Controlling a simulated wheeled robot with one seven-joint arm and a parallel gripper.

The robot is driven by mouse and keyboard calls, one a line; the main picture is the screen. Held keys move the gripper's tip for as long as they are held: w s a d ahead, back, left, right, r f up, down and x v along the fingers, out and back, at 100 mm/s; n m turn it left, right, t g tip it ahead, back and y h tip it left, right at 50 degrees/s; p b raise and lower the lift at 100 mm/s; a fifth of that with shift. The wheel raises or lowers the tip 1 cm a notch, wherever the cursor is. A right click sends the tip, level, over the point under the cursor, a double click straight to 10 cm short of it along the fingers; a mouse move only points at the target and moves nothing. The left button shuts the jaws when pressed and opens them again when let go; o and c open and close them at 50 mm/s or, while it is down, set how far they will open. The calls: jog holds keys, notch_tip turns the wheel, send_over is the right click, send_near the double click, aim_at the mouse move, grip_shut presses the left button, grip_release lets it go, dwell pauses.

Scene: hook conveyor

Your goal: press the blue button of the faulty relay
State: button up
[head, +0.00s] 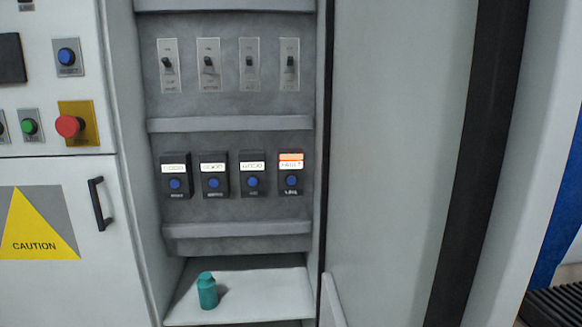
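Several black relays sit in a row on the middle panel of an open cabinet in the head view. The relay at the right end (291,188) has a lit orange strip on top and a white label that reads "FAULT". Its blue button (291,180) is on its front, below the label. The other relays (252,190) have white labels, no orange strip, and a blue button each. My gripper is not in view.
Several toggle switches (208,65) are above the relays. A teal bottle (207,291) stands on the shelf (262,297) below. An open door (395,160) is to the right. A red emergency button (69,126) and a door handle (99,204) are to the left.

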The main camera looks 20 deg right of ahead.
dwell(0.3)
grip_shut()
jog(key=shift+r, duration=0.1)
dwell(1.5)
